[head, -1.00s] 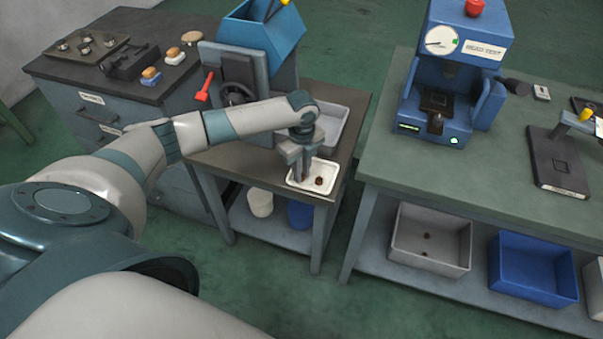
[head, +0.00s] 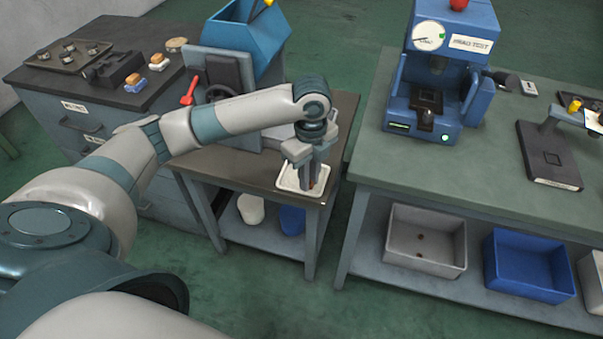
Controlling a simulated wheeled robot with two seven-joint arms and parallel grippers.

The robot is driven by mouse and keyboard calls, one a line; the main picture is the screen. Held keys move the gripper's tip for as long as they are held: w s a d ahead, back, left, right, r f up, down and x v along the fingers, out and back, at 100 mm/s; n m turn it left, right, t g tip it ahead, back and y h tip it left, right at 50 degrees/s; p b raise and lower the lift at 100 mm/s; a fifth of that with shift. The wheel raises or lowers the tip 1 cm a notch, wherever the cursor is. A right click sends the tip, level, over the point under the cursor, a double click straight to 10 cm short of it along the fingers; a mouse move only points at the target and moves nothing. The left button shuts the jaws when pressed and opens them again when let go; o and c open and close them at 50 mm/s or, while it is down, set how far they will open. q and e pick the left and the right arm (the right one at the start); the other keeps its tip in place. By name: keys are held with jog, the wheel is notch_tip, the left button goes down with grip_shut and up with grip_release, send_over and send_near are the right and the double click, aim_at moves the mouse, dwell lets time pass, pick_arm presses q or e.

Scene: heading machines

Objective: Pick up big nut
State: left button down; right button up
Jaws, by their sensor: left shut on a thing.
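A white tray (head: 287,186) sits at the front right corner of the small brown-topped table. My left gripper (head: 308,183) points down into the tray and is shut on a small brown piece, taken as the big nut (head: 312,184). The fingers hide most of the nut, so its shape and size cannot be made out. I cannot tell whether it touches the tray floor. My right gripper is not in view.
To the right, a green bench (head: 440,170) carries a blue test press (head: 430,80). A grey bin (head: 425,240) and a blue bin (head: 527,262) stand on its lower shelf.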

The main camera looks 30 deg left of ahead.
pick_arm(q)
jog(key=shift+s+d+r, duration=0.3)
jog(key=shift+d+r, duration=0.05)
jog(key=shift+d, duration=0.15)
dwell(0.3)
